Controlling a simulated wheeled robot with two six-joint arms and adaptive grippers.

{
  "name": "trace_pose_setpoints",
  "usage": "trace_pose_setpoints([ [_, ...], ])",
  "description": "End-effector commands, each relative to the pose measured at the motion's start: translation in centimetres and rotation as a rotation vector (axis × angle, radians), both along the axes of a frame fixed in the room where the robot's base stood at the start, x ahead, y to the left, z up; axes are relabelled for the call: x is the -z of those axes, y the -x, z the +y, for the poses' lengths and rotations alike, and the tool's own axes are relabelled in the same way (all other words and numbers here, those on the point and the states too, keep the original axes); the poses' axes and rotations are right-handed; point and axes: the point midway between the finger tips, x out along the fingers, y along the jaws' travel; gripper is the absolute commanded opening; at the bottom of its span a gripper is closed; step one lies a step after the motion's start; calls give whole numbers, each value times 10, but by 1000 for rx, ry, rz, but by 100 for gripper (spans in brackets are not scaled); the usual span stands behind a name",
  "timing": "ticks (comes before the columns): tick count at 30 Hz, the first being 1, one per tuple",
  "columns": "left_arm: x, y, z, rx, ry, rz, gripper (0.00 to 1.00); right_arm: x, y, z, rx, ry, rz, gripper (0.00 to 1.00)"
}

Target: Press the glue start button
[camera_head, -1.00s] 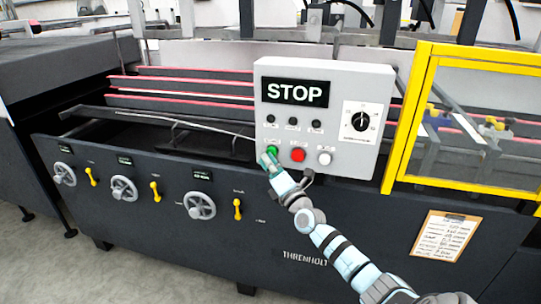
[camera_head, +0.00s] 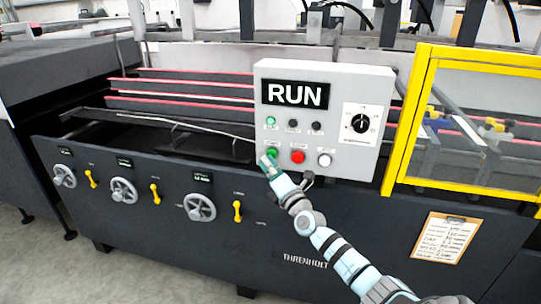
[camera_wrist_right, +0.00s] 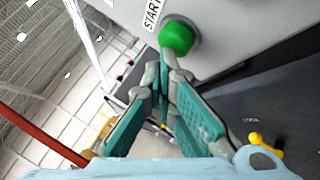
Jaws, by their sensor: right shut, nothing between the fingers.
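The control box (camera_head: 345,140) has a display (camera_head: 294,94) reading RUN. Below it are a green button (camera_head: 272,152), a red button (camera_head: 298,157) and a white button (camera_head: 324,160). My right gripper (camera_head: 266,160) is shut and empty, with its tips at the green button. In the right wrist view, the green button (camera_wrist_right: 176,38) is round, beside a label reading START (camera_wrist_right: 152,14). The tips of my right gripper (camera_wrist_right: 172,62) are right at its lower edge; I cannot tell if they still press it. My left gripper is not in view.
A green lamp (camera_head: 270,121) is lit on the box beside two dark lamps. A rotary dial (camera_head: 361,123) is at the box's right. A yellow-framed guard (camera_head: 410,120) stands to the right. Handwheels (camera_head: 200,207) and yellow levers (camera_head: 238,212) line the machine front below left.

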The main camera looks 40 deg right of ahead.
Motion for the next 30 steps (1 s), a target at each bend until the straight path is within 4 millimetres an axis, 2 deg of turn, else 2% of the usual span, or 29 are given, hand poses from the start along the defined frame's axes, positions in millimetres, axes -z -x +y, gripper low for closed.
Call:
trace_pose_setpoints([
  [5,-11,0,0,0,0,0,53,-2,6,8,0,-1,0,0],
  [17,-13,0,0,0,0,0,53,-1,9,13,0,-2,0,0],
  [30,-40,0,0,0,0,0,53,-2,33,47,0,-2,0,0],
])
